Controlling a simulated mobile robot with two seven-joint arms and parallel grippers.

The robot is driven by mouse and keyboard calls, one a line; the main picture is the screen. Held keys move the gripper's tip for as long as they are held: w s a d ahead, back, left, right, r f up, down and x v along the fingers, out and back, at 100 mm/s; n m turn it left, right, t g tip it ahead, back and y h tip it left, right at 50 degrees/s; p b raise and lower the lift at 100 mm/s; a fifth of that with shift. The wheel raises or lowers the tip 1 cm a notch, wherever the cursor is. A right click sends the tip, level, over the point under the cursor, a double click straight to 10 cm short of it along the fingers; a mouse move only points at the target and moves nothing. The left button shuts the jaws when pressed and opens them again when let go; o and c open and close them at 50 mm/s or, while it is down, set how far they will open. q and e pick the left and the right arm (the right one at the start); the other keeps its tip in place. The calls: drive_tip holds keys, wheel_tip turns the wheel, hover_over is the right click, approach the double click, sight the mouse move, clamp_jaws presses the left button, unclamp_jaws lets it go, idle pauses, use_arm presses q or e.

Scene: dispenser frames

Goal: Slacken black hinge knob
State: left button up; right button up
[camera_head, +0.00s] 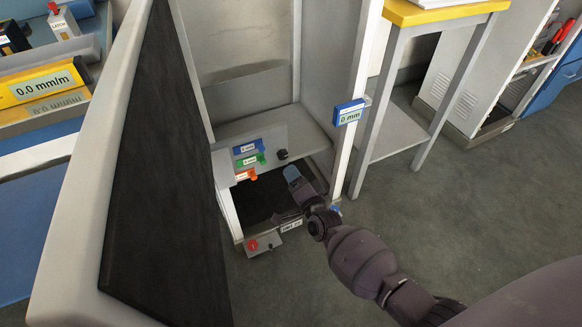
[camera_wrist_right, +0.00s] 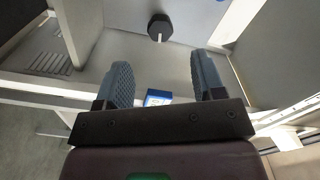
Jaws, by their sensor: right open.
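The black knob (camera_head: 282,154) is small in the head view, on a grey panel inside the frame. In the right wrist view, a black faceted knob (camera_wrist_right: 160,26) stands out on a short stem, above and beyond the fingertips. My right gripper (camera_head: 291,172) reaches into the lower part of the frame. In the wrist view its two blue-grey ribbed fingers (camera_wrist_right: 162,66) are wide apart with nothing between them. The knob is roughly midway between them across the picture, clear of both. My left gripper is not in view.
Blue, green and orange tagged parts (camera_head: 249,160) sit left of the knob. A blue display (camera_head: 349,112) is on the frame's right post. A large dark panel (camera_head: 170,170) stands at left. A red-button box (camera_head: 262,243) is low at the front. Open floor lies at right.

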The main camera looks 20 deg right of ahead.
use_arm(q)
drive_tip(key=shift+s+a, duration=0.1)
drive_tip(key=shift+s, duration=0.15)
use_arm(e)
drive_tip(key=shift+s, duration=1.1)
